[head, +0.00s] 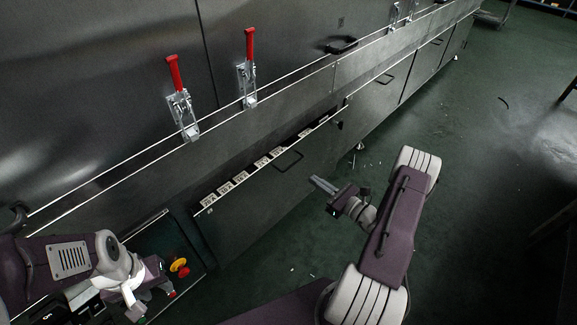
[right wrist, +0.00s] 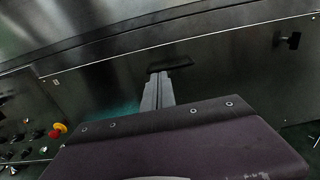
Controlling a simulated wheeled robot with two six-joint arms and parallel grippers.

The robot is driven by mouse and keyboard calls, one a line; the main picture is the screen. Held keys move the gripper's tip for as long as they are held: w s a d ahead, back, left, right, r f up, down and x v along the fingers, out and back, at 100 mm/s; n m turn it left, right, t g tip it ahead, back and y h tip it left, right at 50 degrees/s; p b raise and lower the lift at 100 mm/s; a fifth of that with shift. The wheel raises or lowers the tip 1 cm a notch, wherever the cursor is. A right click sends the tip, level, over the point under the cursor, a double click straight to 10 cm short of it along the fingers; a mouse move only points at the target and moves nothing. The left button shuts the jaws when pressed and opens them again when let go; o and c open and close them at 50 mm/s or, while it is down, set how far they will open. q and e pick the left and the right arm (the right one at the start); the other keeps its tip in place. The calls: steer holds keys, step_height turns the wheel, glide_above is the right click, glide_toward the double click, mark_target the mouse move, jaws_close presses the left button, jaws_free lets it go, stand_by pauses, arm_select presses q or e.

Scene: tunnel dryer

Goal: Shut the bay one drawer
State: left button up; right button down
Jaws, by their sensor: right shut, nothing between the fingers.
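The bay drawer (head: 262,190) has a wide dark front panel and stands partly out from the dryer. A row of white items (head: 239,177) shows in the gap behind its top edge. Its black bar handle (head: 289,161) is on the front, and a dark handle shows in the right wrist view (right wrist: 170,65). My right gripper (head: 314,180) is shut and empty, its fingers pointing at the drawer front near the handle. In the right wrist view its fingers (right wrist: 158,76) end just below the handle; contact cannot be told. My left gripper (head: 155,300) is at the lower left, away from the drawer; its jaws are unclear.
Two red-handled toggle clamps (head: 175,75) (head: 250,48) are on the dryer wall above the drawer. A panel with yellow and red knobs (head: 180,266) is left of the drawer. More closed fronts (head: 385,90) run to the right. Green floor (head: 460,150) is mostly clear, with small scraps.

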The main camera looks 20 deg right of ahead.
mark_target(283, 159)
steer(key=b+x, duration=0.4)
steer(key=x, duration=0.7)
steer(key=shift+w+a+f, duration=0.1)
steer(key=shift+w+a, duration=0.1)
steer(key=shift+w, duration=0.05)
steer(key=shift+w+a+b, duration=0.15)
steer(key=shift+w+b, duration=0.15)
steer(key=shift+w, duration=0.2)
steer(key=x, duration=0.4)
steer(key=shift+b, duration=0.35)
steer(key=shift+w+a, duration=0.1)
steer(key=shift+w, duration=0.1)
steer(key=shift+r, duration=0.4)
